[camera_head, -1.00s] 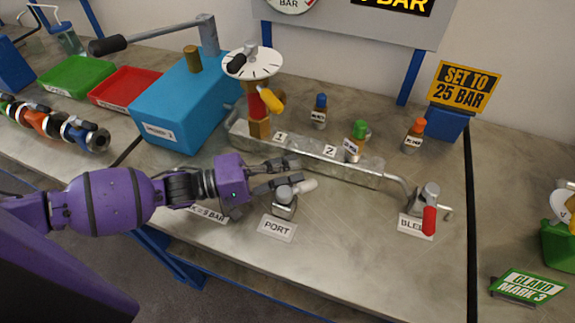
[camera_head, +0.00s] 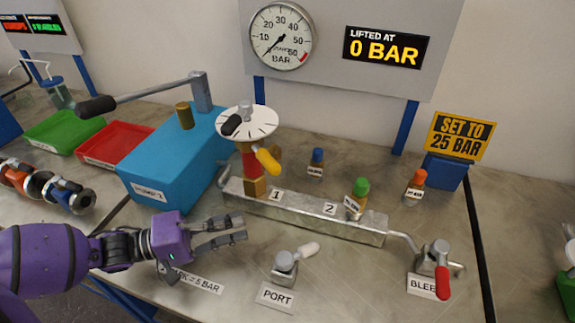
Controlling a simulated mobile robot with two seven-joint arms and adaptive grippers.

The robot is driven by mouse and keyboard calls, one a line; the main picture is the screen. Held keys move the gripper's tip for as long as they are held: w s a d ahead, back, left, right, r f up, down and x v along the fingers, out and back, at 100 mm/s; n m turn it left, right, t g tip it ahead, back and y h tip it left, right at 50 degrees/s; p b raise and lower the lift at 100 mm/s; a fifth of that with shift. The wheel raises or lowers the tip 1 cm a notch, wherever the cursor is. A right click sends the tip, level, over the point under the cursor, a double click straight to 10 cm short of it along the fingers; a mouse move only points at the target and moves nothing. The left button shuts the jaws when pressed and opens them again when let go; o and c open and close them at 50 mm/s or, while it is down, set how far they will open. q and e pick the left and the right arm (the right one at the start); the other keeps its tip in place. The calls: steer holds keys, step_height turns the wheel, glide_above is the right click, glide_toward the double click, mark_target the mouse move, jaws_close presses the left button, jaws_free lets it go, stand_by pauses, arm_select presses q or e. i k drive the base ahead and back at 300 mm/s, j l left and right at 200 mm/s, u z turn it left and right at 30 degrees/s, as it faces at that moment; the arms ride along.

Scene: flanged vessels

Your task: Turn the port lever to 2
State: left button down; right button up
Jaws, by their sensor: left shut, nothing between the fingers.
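The port lever (camera_head: 306,250) has a pale grip on a small metal valve body (camera_head: 285,265). It points up and to the right, roughly toward the "2" side of the manifold. A "PORT" label (camera_head: 275,297) lies in front of it. The metal manifold (camera_head: 300,217) behind carries a "1" tag (camera_head: 276,196) and a "2" tag (camera_head: 330,208). My left gripper (camera_head: 244,227) is shut and empty, to the left of the lever and apart from it. My right gripper is not in view.
A blue pump box (camera_head: 165,175) with a long handle stands left. A dial post with a yellow lever (camera_head: 267,160) rises at the manifold's left end. The red bleed lever (camera_head: 442,282) is at right. Several small capped bottles stand behind. The gauge display (camera_head: 388,47) reads 0 BAR.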

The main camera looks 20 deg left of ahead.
mark_target(440, 249)
steer(key=k, duration=1)
